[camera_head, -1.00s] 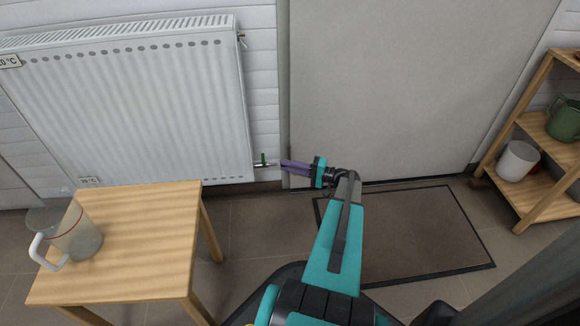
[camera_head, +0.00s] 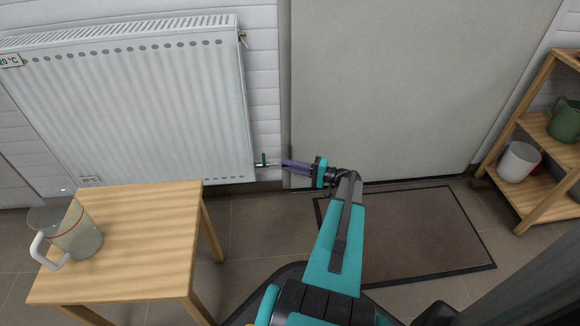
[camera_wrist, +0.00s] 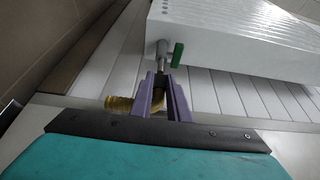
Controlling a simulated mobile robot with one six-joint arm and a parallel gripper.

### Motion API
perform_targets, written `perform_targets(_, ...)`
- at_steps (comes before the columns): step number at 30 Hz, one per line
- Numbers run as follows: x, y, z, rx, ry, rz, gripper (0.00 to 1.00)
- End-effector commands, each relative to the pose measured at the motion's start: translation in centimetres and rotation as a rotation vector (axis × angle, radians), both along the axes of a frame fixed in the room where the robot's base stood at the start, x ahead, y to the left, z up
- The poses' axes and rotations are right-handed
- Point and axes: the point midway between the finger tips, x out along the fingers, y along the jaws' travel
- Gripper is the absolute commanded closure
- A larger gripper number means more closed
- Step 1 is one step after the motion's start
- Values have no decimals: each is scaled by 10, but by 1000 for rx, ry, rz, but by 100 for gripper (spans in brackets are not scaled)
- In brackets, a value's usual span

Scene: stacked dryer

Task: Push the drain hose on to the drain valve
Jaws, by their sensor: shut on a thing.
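The drain valve (camera_wrist: 162,58) is a grey metal fitting with a green handle (camera_wrist: 177,55), low at the radiator's corner. In the head view, the green handle (camera_head: 263,158) shows just left of my fingertips. My gripper (camera_head: 285,166) has purple fingers pointing left towards the valve. In the wrist view, my gripper (camera_wrist: 161,80) is shut on the drain hose (camera_wrist: 120,104), a yellow-brown tube. The hose sticks out left of the fingers, and part of it shows between them. The fingers hide its front end, so I cannot tell whether it touches the valve.
The white radiator (camera_head: 130,100) hangs on the wall above left. A wooden table (camera_head: 140,245) with a clear jug (camera_head: 78,238) stands at lower left. A grey door (camera_head: 400,80) is behind, a dark mat (camera_head: 420,245) lies on the floor, and a shelf (camera_head: 545,195) stands right.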

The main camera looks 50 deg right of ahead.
Motion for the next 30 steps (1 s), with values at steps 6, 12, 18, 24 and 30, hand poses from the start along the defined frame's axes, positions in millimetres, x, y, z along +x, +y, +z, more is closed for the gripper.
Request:
perform_targets(6,0,0,0,0,0,0,100)
perform_targets(12,0,0,0,0,0,0,100)
perform_targets(18,1,2,0,0,0,0,100)
perform_targets(24,3,4,0,0,0,0,100)
perform_targets(30,5,6,0,0,0,0,100)
